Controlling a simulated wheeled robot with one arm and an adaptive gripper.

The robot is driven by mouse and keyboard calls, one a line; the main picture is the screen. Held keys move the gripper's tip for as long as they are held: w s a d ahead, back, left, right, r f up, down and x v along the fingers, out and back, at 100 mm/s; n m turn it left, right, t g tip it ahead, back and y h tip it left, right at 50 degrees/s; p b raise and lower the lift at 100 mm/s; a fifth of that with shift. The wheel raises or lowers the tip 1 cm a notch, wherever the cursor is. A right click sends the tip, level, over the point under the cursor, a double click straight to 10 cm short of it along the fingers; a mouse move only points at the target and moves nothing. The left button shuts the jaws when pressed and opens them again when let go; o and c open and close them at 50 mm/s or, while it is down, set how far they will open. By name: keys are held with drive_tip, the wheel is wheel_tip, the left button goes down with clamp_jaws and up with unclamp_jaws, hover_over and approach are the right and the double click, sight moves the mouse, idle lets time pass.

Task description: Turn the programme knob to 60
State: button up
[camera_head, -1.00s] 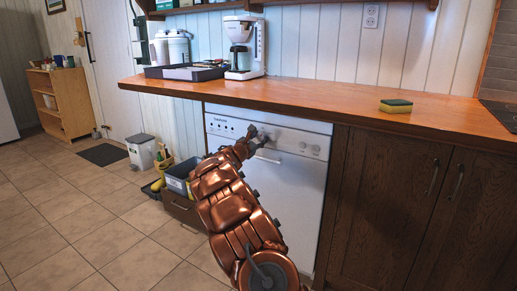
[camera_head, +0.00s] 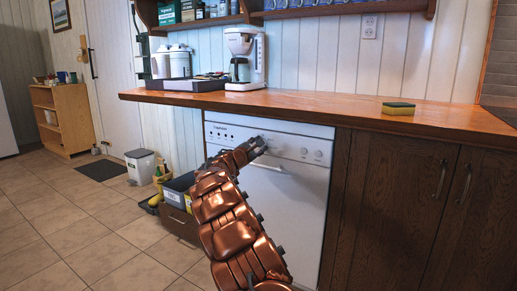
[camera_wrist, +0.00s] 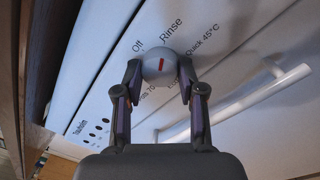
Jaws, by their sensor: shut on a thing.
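The programme knob (camera_wrist: 160,65) is a round grey knob with a short red mark on its face. It sits on the white dishwasher's (camera_head: 290,190) top panel. Labels around it in the wrist view read Off, Rinse and Quick 45°C; others, one ending in 70, are partly hidden by the fingers. No 60 label is readable, and I cannot tell which label the mark points at. My gripper (camera_wrist: 160,80) has its two fingers closed on the knob's sides. In the head view my gripper (camera_head: 257,146) is at the panel and hides the knob.
The dishwasher's bar handle (camera_wrist: 262,92) runs close beside the knob.

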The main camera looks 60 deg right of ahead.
drive_tip(key=o, duration=1.1)
drive_tip(key=shift+o, duration=0.2)
drive_tip(key=shift+a, duration=0.1)
drive_tip(key=s+a, duration=0.1)
drive_tip(key=a, duration=1)
drive_tip(key=shift+a+f, duration=0.3)
drive_tip(key=shift+a, duration=0.1)
